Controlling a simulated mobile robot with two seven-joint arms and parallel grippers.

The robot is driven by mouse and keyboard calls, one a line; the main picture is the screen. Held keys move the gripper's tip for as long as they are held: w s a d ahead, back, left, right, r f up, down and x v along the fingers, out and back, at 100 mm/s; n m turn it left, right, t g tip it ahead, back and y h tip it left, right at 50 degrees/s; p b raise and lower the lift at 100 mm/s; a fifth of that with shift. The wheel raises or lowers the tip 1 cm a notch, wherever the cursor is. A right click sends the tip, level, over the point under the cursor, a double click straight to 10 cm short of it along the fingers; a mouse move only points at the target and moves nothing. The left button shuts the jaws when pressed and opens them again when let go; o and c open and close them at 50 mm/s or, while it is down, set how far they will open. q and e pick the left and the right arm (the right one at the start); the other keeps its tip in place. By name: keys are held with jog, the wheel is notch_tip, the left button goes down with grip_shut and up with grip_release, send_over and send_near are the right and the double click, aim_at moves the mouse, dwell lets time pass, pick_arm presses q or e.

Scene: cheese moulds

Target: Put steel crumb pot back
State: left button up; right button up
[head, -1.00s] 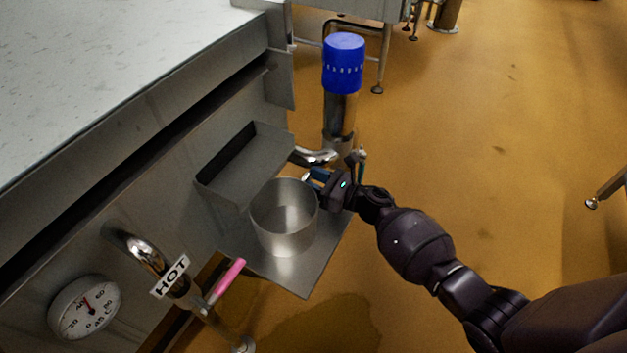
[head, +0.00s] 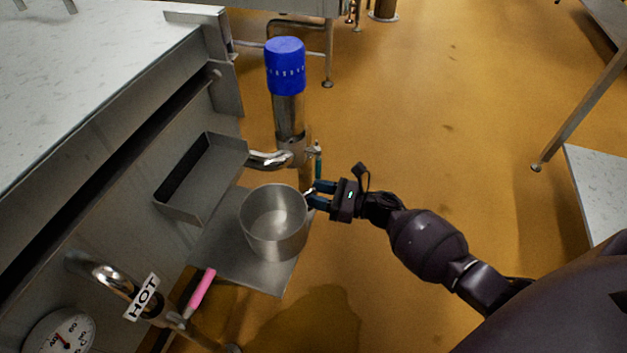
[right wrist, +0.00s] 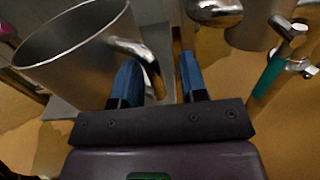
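The steel crumb pot (head: 275,238) is an open, empty-looking cylinder, upright on a small steel shelf (head: 220,258) at the side of the vat. It shows close up at the upper left of the right wrist view (right wrist: 75,62). Its handle (right wrist: 153,74) is on the side towards my right gripper. My right gripper (head: 313,194) is beside the pot at handle height. In the right wrist view its blue fingers (right wrist: 160,72) are spread, with the handle between them, closer to the left finger. My left gripper is not in view.
A blue-capped steel post (head: 285,68) with a curved pipe stands behind the shelf. A steel tray (head: 200,178) hangs on the vat wall left of the pot. A pink-handled valve (head: 202,291) and a pipe marked HOT are in front. Open floor lies to the right.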

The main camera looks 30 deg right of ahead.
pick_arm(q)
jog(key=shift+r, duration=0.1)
pick_arm(e)
jog(key=o, duration=1.1)
jog(key=shift+o, duration=0.2)
pick_arm(q)
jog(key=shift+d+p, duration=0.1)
jog(key=shift+p, duration=0.4)
pick_arm(e)
jog(key=v, duration=1)
jog(key=shift+s+d, duration=0.25)
jog(key=shift+s, duration=0.05)
jog(key=shift+c, duration=0.2)
grip_shut()
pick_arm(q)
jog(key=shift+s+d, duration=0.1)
